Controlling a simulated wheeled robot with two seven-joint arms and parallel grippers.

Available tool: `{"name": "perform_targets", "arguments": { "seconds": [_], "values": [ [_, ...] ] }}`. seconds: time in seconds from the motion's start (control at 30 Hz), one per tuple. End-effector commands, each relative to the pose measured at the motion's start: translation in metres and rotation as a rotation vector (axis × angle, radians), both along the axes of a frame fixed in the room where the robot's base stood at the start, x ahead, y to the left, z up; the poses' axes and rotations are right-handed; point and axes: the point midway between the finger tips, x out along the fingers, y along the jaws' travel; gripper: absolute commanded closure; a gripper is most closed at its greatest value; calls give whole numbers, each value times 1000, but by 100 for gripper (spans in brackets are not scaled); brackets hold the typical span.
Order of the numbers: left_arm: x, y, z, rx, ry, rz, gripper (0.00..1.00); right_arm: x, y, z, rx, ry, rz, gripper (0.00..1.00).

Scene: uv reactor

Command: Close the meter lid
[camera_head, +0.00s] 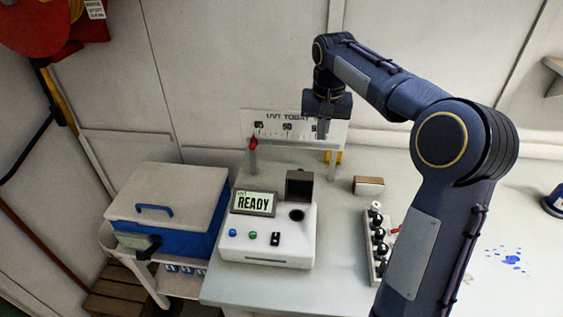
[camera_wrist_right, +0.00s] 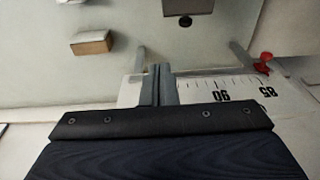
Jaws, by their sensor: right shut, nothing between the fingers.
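The white meter (camera_head: 268,246) stands on the table, its screen reading READY. Its small dark brown lid (camera_head: 299,185) stands up, open, behind the round dark well (camera_head: 297,214) in the meter's top. In the right wrist view a brown box-like part, seemingly the lid (camera_wrist_right: 188,6), shows at the top edge. My right gripper (camera_head: 321,130) is behind and above the lid, in front of the scale board, apart from the lid. In the wrist view its fingers (camera_wrist_right: 157,84) are together with nothing between them. My left gripper is not in view.
The scale board (camera_head: 288,127) with a red pointer (camera_head: 252,142) stands behind the meter. A brown and white block (camera_head: 369,186) and a rack of several dark vials (camera_head: 377,245) lie to the right. A blue cooler (camera_head: 170,205) stands left. Table between meter and board is mostly clear.

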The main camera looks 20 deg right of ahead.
Motion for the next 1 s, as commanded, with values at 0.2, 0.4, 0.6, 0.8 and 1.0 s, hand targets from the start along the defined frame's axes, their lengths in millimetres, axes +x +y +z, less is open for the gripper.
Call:
{"name": "perform_targets", "arguments": {
  "seconds": [0.2, 0.4, 0.6, 0.8, 1.0],
  "values": [
    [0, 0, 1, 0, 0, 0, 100, 16, -7, -10, -19, 22, -36, 100],
    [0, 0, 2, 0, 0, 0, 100, 18, -9, -40, -17, 24, -35, 100],
    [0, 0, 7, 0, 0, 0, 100, 22, -12, -84, -17, 24, -33, 100],
    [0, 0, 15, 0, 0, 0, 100, 12, -4, -97, -17, 17, -30, 100],
    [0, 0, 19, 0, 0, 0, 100, -5, 5, -95, -17, 18, -32, 100]
  ]
}}
